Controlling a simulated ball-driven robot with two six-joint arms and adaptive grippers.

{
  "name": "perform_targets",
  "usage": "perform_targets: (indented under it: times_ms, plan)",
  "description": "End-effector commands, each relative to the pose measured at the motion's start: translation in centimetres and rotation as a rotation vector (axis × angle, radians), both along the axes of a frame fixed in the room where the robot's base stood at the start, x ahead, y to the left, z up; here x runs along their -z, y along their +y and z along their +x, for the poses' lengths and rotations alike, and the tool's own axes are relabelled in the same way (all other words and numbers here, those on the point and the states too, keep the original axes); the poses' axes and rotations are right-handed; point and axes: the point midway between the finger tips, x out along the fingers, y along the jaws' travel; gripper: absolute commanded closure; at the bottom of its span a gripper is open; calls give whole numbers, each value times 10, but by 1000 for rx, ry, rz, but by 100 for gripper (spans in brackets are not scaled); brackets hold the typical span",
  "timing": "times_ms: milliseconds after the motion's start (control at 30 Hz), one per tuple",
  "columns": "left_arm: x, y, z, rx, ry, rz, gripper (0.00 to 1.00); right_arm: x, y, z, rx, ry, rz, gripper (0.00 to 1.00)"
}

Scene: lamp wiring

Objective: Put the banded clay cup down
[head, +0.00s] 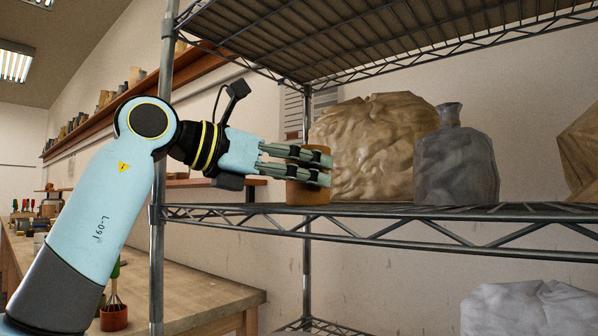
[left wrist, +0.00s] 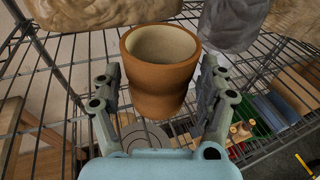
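The banded clay cup (left wrist: 160,75) is brown-orange with a paler inside. In the head view the cup (head: 308,194) is upright at the front left of the middle wire shelf, and its base appears to rest there. The fingers hide much of its upper part. My left gripper (head: 318,166) reaches in from the left at cup height. In the left wrist view my left gripper (left wrist: 160,92) has one finger on each side of the cup, with a narrow gap showing beside each finger, so it looks open around it. My right gripper is not in view.
A crumpled tan bag (head: 370,145) stands right behind the cup, and a grey bottle-shaped vessel (head: 455,165) stands to the right. The shelf's left post (head: 157,255) is close to my arm. The front shelf edge between cup and grey vessel is clear.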

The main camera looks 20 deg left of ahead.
Motion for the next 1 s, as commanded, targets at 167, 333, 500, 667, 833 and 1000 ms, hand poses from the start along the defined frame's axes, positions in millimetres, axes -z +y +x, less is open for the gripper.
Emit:
perform_targets:
  times_ms: [167,333,500,667,833,1000]
  plan:
    - [0,0,0,0,0,0,16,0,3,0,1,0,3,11]
    - [-3,0,0,0,0,0,16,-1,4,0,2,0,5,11]
    - [-5,10,-9,-5,-2,6,16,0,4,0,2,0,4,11]
    - [-8,26,-29,-6,-1,9,16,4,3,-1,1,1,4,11]
    - [-13,41,-49,-4,0,10,16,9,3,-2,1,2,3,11]
    - [-16,55,-64,-6,-1,9,16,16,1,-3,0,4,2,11]
